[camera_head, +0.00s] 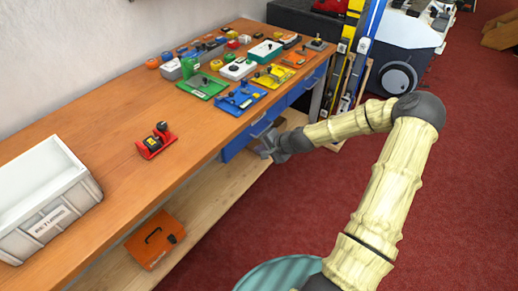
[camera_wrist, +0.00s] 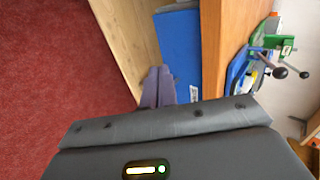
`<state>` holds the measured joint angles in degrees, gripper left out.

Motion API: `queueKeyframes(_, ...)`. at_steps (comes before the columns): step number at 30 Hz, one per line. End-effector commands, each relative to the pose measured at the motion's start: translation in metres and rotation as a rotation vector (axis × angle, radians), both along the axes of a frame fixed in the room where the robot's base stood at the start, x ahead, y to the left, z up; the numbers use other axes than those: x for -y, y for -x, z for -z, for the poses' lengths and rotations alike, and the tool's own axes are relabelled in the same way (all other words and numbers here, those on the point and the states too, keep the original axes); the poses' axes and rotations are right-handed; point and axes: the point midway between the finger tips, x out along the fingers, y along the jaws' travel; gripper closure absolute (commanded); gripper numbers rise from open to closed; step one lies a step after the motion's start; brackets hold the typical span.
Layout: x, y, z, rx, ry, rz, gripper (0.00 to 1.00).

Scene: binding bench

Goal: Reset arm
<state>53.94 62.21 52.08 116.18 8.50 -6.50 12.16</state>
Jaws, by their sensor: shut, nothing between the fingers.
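My arm reaches out from the lower right in the head view, over the red carpet. My gripper (camera_head: 268,150) is at the front edge of the bench, by the blue drawer (camera_head: 240,137), with nothing in it. In the wrist view the gripper's fingers (camera_wrist: 158,88) are together and empty. They appear in front of the blue drawer front (camera_wrist: 180,45) and the lower shelf (camera_wrist: 128,35). Whether they touch the bench cannot be told.
The wooden bench (camera_head: 100,150) carries a white returns bin (camera_head: 45,195), a red device (camera_head: 156,141), and several coloured tools and trays, such as a green tray (camera_head: 203,85). An orange box (camera_head: 153,240) sits on the lower shelf. Red carpet (camera_head: 470,180) lies open at right.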

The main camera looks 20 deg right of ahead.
Motion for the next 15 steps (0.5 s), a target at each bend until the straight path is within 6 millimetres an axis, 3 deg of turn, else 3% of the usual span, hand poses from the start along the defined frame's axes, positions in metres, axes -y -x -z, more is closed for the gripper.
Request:
queueKeyframes(9, -0.007, 0.003, -0.002, -0.005, 0.015, -0.024, 1.0)
queueKeyframes(15, -0.028, 0.03, -0.016, -0.045, 0.143, -0.169, 1.0)
